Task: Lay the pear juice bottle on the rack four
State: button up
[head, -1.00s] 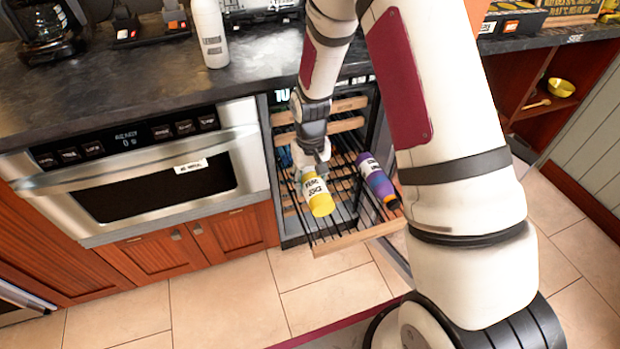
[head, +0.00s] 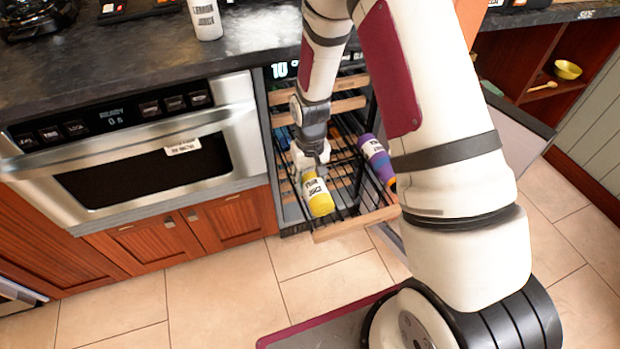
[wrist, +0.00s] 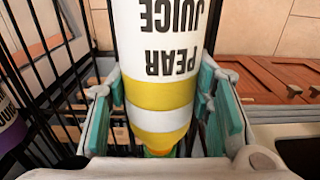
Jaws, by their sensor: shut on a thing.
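The pear juice bottle (head: 317,193) is white and yellow, with "PEAR JUICE" readable in the wrist view (wrist: 165,60). It lies at or just above the pulled-out wire rack (head: 350,205) with a wooden front; I cannot tell whether it touches the wires. My gripper (head: 308,165) is over the bottle's far end. In the wrist view its teal finger pads (wrist: 160,115) stand on both sides of the bottle, shut on it. A purple bottle (head: 376,158) lies on the same rack to the right.
More wooden-fronted racks (head: 345,104) sit above inside the cooler. A microwave drawer (head: 130,155) is to the left under the dark counter (head: 130,70). A lemon juice bottle (head: 206,18) stands on the counter. The open cooler door (head: 515,140) is at the right.

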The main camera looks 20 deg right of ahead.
jog(key=o, duration=1.6)
jog(key=shift+o, duration=0.2)
jog(key=shift+r, duration=0.15)
notch_tip(320, 180, up, 12)
jog(key=shift+f, duration=0.1)
